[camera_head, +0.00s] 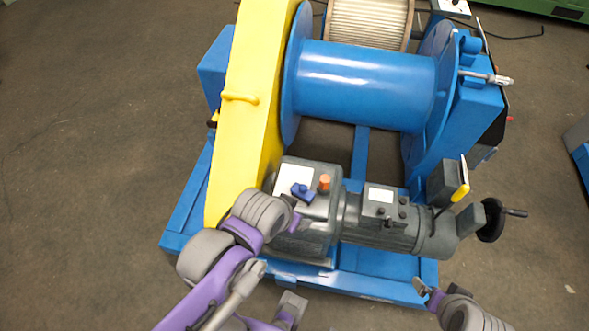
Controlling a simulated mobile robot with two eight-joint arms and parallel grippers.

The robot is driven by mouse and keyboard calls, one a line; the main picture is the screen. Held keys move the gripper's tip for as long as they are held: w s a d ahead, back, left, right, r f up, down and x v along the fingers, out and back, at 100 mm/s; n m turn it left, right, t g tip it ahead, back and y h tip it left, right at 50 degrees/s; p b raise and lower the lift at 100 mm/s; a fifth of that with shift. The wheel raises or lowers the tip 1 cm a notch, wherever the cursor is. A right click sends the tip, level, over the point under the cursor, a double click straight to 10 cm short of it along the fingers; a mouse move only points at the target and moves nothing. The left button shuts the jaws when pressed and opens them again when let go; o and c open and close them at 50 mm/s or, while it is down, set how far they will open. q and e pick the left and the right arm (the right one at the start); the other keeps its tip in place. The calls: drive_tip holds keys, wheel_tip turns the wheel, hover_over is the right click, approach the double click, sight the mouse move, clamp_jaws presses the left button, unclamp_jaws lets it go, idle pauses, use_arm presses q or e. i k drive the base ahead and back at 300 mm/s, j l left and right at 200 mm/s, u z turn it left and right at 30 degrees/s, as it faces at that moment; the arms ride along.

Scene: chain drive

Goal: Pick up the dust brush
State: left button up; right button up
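I cannot make out the dust brush with certainty. A small blue object (302,192) lies on top of the grey gearbox (317,213), next to an orange cap (325,183). A thin yellow-ended piece (460,192) leans by the dark box on the motor; I cannot tell whether either is the brush. My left gripper (294,214) is at the gearbox's left side, just below the blue object; whether its fingers are open or touch anything is unclear. My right gripper (422,291) is low at the right, by the frame's front corner, apart from both; its fingers are partly visible.
The chain drive stands on a blue frame (375,287), with a tall yellow guard (245,120) and a blue drum (362,84). The grey motor (385,222) and a black handwheel (490,220) extend right. The floor (90,150) at left is clear.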

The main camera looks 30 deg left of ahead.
sight(301, 191)
drive_tip(key=u, duration=1)
drive_tip(key=j+z, duration=0.15)
drive_tip(key=z, duration=0.3)
drive_tip(key=j+z, duration=0.1)
drive_tip(key=z, duration=0.3)
drive_tip(key=j+z, duration=0.15)
drive_tip(key=z, duration=0.3)
drive_tip(key=j+z, duration=0.1)
drive_tip(key=z, duration=0.3)
